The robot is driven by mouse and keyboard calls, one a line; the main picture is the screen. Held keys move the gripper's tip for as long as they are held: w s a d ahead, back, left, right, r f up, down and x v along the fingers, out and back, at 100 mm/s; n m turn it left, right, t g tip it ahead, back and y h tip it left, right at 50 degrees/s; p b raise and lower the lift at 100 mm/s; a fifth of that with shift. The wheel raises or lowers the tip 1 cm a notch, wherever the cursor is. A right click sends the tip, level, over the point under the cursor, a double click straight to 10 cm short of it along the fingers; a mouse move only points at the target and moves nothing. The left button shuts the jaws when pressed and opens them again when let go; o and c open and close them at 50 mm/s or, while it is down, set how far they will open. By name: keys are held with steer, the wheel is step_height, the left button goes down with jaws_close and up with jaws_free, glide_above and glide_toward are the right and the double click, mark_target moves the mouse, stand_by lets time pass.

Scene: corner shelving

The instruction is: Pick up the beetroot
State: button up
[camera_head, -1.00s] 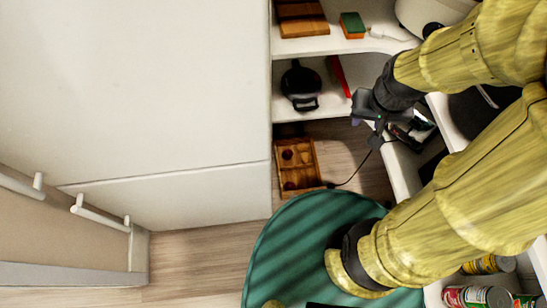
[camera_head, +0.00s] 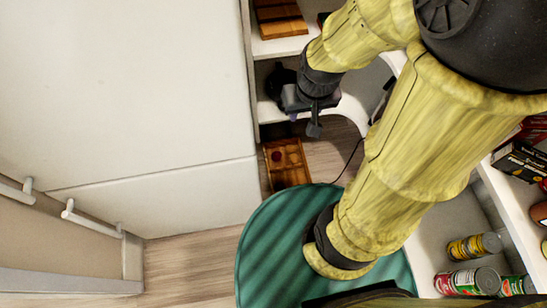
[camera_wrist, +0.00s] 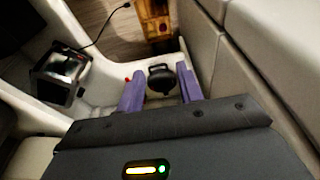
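A small wooden crate (camera_head: 290,177) lies on the floor below the shelves. A dark red round thing (camera_head: 278,156), which looks like the beetroot, sits inside it; its detail is too small to be sure. The crate also shows at the top of the wrist view (camera_wrist: 156,27), where its contents are unclear. My gripper (camera_head: 314,129) is above and a little right of the crate, in front of the lower shelf. In the wrist view its two purple fingers (camera_wrist: 158,76) are apart with nothing held between them.
A black pan or pot (camera_wrist: 161,77) on the lower shelf shows beyond my fingers. A white cabinet wall (camera_head: 150,100) stands left of the crate. A black cable (camera_wrist: 108,22) runs over the floor.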

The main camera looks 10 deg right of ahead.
steer(key=o, duration=0.3)
steer(key=shift+o, duration=0.7)
steer(key=shift+f+b, duration=0.35)
steer(key=n+t+y+b, duration=0.3)
steer(key=n+t+b, duration=0.2)
steer(key=b, duration=3.2)
glide_above(278, 156)
steer(key=s+d, duration=0.2)
steer(key=s, duration=0.2)
step_height(278, 156, down, 64)
steer(key=f+t, duration=0.1)
steer(key=f, duration=0.2)
steer(key=f+t+y, duration=0.1)
steer(key=f, duration=0.3)
steer(key=w+f+t, duration=0.1)
steer(key=f, duration=0.2)
steer(key=shift+a+f+m+t+y, duration=0.2)
steer(key=shift+a+m+t+y, duration=0.1)
steer(key=shift+t, duration=0.1)
